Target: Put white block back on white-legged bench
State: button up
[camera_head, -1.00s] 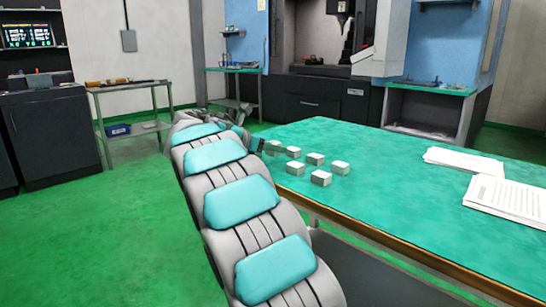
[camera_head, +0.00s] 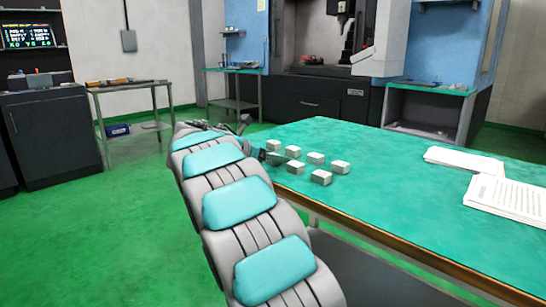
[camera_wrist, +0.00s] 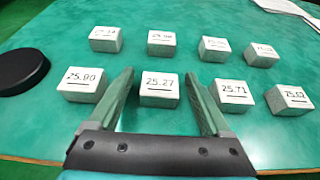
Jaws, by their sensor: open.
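In the wrist view, several white blocks with numbers on top stand in two rows on the green table. My gripper (camera_wrist: 159,75) is open, its two fingers on either side of the block marked 25.27 (camera_wrist: 159,95). No contact with it is clear. Blocks marked 25.90 (camera_wrist: 82,92) and 25.71 (camera_wrist: 234,102) stand just outside the fingers. In the head view, my gripper (camera_head: 262,155) is small and dark at the table's left edge, beside the white blocks (camera_head: 321,178).
The green table (camera_head: 420,205) has a wooden edge and is clear at its middle. Papers (camera_head: 505,198) lie on its right side. A black round object (camera_wrist: 22,70) lies left of the blocks. A grey-legged bench (camera_head: 128,86) stands at the back left.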

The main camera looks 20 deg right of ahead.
jog(key=shift+a+r, duration=0.15)
jog(key=shift+r, duration=0.05)
jog(key=v, duration=1.1)
jog(key=shift+a, duration=0.35)
jog(key=shift+s, duration=0.1)
